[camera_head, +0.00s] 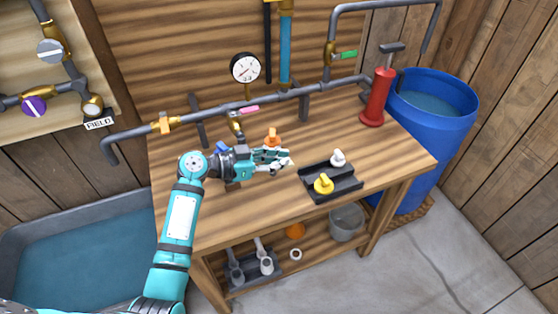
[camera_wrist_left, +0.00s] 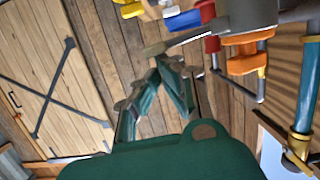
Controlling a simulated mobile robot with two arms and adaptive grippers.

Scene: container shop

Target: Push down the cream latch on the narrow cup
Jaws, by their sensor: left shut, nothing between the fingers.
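A small white or cream fitting (camera_head: 338,159) stands at the back of a dark tray (camera_head: 316,171) on the bench. A larger yellow fitting (camera_head: 324,185) stands at the tray's front. I cannot tell for sure which part is the narrow cup or its latch. My left gripper (camera_head: 288,161) is over the bench, left of the tray and apart from the white fitting. Its teal fingers are together and empty, and they also show in the left wrist view (camera_wrist_left: 158,84). An orange fitting (camera_head: 272,138) is just behind the gripper. My right gripper is out of view.
A grey pipe (camera_head: 215,111) with valves and a gauge (camera_head: 246,68) runs along the back. A red cylinder (camera_head: 377,98) stands at the back right, beside a blue barrel (camera_head: 455,110). The bench (camera_head: 395,160) is clear right of the tray. A lower shelf holds a grey bucket (camera_head: 346,222).

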